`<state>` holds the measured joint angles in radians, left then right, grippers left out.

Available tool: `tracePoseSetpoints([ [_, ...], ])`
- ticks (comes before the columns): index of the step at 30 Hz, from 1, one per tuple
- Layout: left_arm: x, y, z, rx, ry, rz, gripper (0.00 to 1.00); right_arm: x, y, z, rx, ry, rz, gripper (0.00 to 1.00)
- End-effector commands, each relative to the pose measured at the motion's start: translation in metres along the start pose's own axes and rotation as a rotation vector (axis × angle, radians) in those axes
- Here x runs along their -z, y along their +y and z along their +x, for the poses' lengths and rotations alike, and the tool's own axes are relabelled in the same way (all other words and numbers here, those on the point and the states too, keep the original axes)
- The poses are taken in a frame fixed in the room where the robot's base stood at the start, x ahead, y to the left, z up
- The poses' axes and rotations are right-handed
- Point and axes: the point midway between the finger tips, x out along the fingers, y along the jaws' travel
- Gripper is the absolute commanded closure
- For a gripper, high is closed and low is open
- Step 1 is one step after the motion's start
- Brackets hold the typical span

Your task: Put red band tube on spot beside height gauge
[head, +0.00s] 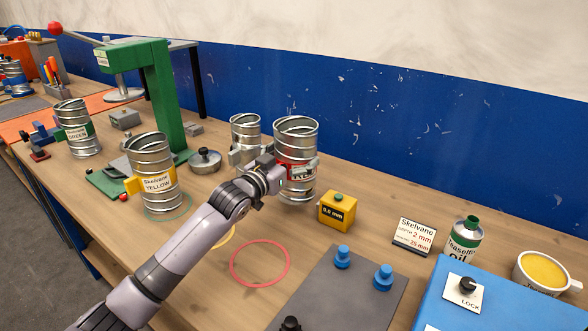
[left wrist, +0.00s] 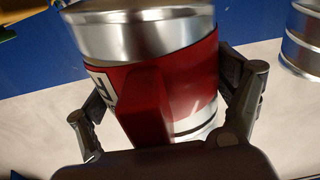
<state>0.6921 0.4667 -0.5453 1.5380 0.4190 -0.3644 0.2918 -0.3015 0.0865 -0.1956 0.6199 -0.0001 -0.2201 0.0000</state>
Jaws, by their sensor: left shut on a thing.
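The red band tube (head: 296,188) is a ribbed metal duct piece, upright at the middle of the bench in the head view. My left gripper (head: 279,167) is shut around its red band, partly hiding the label. In the left wrist view the red band (left wrist: 200,80) fills the middle, with a finger of my left gripper (left wrist: 168,98) on either side. I cannot tell whether the tube's base touches the bench. A yellow block marked 0.5 mm (head: 337,211), with a green knob, stands just right of the tube; I cannot tell whether it is the height gauge.
Another metal tube (head: 245,127) stands close behind left. The yellow tube (head: 152,165) and green tube (head: 77,128) stand left, near a green press (head: 160,90). An empty red ring (head: 260,263) lies in front. A grey mat (head: 335,295) with blue knobs lies front right.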

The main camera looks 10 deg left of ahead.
Motion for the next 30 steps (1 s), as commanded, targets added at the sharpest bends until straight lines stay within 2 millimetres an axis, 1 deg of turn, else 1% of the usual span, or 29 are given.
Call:
tracePoseSetpoints([
  [3, -0.020, 0.001, 0.000, -0.001, -0.003, -0.002, 0.52, 0.000, 0.000, -0.001, 0.000, 0.001, 0.000, 0.60],
  [7, -0.035, 0.001, 0.000, 0.000, -0.002, -0.001, 0.52, 0.001, -0.001, -0.002, 0.001, 0.001, 0.000, 0.60],
  [20, -0.042, 0.001, 0.000, -0.001, 0.001, 0.000, 0.52, 0.003, -0.013, 0.000, 0.015, 0.004, -0.001, 0.60],
  [21, -0.043, 0.001, 0.000, 0.000, -0.003, 0.000, 0.10, 0.003, -0.013, 0.000, 0.015, 0.004, -0.001, 0.60],
  [26, -0.043, 0.001, 0.000, 0.000, -0.003, 0.000, 0.00, 0.004, -0.012, -0.001, 0.015, 0.005, -0.001, 0.60],
  [30, -0.042, 0.000, 0.000, 0.000, -0.003, 0.000, 0.00, 0.004, -0.011, -0.001, 0.013, 0.004, -0.002, 0.60],
])
